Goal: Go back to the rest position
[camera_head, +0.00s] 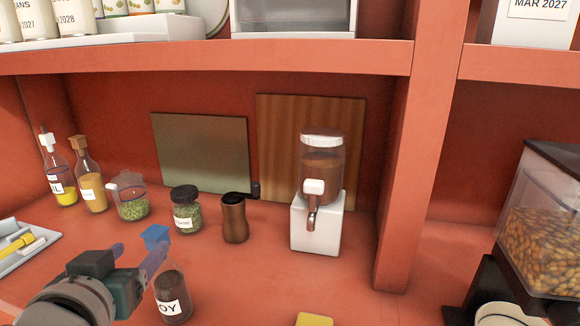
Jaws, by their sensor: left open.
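My left gripper (135,256) reaches in from the lower left over the counter. It is open, with its fingers pointing up and right in the picture. A dark soy bottle (172,296) with a blue cap (155,235) stands upright at the fingertips. One finger overlaps the bottle's neck in the picture; I cannot tell whether they touch. My right gripper is out of view.
An oil bottle (62,185), a yellow bottle (92,191), jars (187,212) and a brown shaker (234,220) stand behind. A white dispenser (316,225) is mid-counter. A shelf post (405,180) and a nut bin (545,240) are right.

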